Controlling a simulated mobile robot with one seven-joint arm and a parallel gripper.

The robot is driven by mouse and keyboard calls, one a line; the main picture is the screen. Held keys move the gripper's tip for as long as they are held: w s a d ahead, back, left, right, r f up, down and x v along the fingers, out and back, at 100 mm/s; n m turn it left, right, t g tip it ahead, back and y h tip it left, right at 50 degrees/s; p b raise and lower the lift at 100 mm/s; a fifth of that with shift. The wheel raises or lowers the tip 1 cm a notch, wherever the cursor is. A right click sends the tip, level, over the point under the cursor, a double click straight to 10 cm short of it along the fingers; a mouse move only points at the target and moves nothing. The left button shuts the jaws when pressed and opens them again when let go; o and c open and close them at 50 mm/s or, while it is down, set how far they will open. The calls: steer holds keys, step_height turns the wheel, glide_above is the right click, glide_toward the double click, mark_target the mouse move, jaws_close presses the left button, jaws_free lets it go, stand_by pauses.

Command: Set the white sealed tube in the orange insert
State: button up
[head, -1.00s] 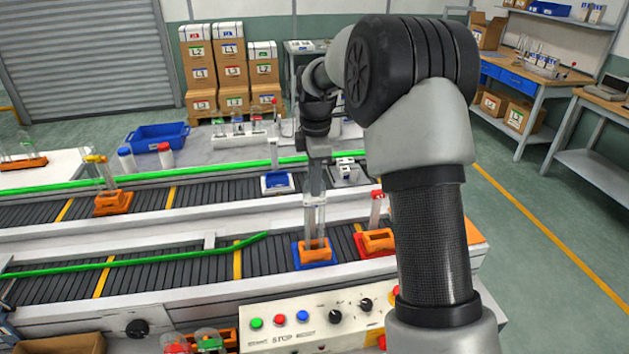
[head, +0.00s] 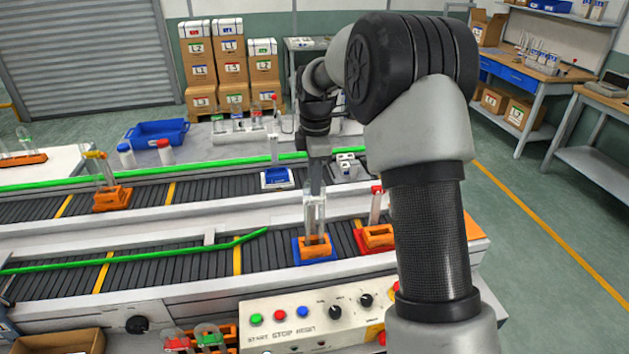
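My gripper (head: 315,205) points down over an orange insert (head: 315,250) in a blue base (head: 299,254) on the near conveyor. Pale, clear tube-like shapes stand upright between its fingers and the insert. At this size I cannot separate fingers from tube, see a white cap, or tell how firmly anything is gripped. The lower end of the pale shapes meets the insert's opening; how deep it sits is hidden. To the right, a second orange insert (head: 379,238) in a red base holds a red-capped tube (head: 376,205), partly hidden by my arm.
A control panel (head: 318,318) with buttons and knobs stands in front. A green rail (head: 150,252) runs along the near conveyor from the left. On the far conveyor are an orange holder with a yellow-capped tube (head: 102,170) and a blue-and-white holder (head: 277,178).

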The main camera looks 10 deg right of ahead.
steer(key=o, duration=0.4)
steer(key=shift+o, duration=0.2)
step_height(320, 180, up, 17)
steer(key=s, duration=0.1)
steer(key=shift+r, duration=0.2)
steer(key=shift+s, duration=0.1)
step_height(320, 180, up, 9)
steer(key=p, duration=0.2)
steer(key=shift+p, duration=0.4)
stand_by(0.7)
